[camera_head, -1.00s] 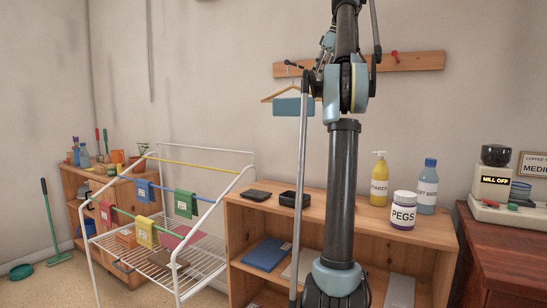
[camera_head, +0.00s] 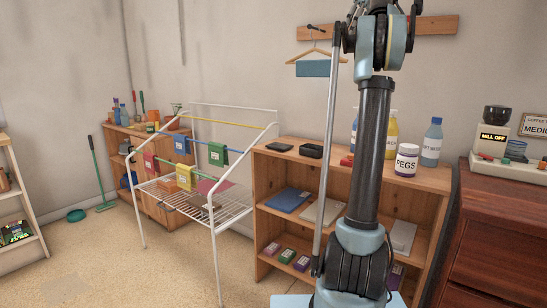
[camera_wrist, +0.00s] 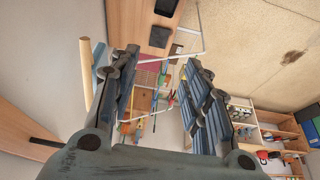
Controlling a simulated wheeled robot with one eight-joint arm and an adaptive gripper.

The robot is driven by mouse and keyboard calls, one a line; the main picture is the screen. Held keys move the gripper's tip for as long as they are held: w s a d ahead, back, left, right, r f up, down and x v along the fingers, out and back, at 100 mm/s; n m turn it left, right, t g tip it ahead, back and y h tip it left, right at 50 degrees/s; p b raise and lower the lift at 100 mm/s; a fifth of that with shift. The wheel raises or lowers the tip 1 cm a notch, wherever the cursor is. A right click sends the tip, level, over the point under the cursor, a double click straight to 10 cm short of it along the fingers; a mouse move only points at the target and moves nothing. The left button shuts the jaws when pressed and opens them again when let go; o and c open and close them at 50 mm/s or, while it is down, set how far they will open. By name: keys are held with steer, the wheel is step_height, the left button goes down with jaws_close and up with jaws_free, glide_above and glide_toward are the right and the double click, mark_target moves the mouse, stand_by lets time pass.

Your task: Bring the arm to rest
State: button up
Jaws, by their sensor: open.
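My arm (camera_head: 372,150) stands upright in front of the low wooden shelf (camera_head: 285,152) in the head view, its upper links running out of the top of the picture. My gripper is outside the head view. In the wrist view my gripper (camera_wrist: 160,60) is open, its two dark fingers wide apart with nothing between them. Beyond the fingers are the wooden shelf top (camera_wrist: 146,32) and the white drying rack.
The white drying rack (camera_head: 217,262) with coloured cloths stands left of the shelf. Bottles, including a blue-capped one (camera_head: 432,143), stand by the jar. A dark red cabinet (camera_head: 508,215) is at the right. A peg rail (camera_head: 432,26) with a hanger (camera_head: 314,55) is on the wall.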

steer(key=s+a+f+m+h, duration=0.1)
steer(key=s+a+f+m, duration=0.15)
steer(key=s+f, duration=0.45)
steer(key=s+a+f+m, duration=0.1)
steer(key=s+a+f, duration=0.2)
steer(key=f, duration=0.7)
steer(key=s+a+f+m+h, duration=0.1)
steer(key=s+a+f+m, duration=0.15)
steer(key=s+f, duration=0.45)
steer(key=s+a+f+m, duration=0.1)
steer(key=s+f, duration=0.5)
steer(key=f, duration=0.7)
steer(key=s+f+m+h, duration=0.1)
steer(key=s+f+m, duration=0.1)
steer(key=s+f, duration=0.5)
steer(key=s+a+f+m, duration=0.1)
steer(key=s+f, duration=0.5)
steer(key=f, duration=1.3)
steer(key=shift+s+a+f+g+h, duration=0.2)
steer(key=shift+a+f+g+h, duration=0.05)
steer(key=shift+a+g+h, duration=0.1)
steer(key=shift+w+f, duration=0.2)
steer(key=shift+w, duration=0.25)
steer(key=shift+c, duration=0.3)
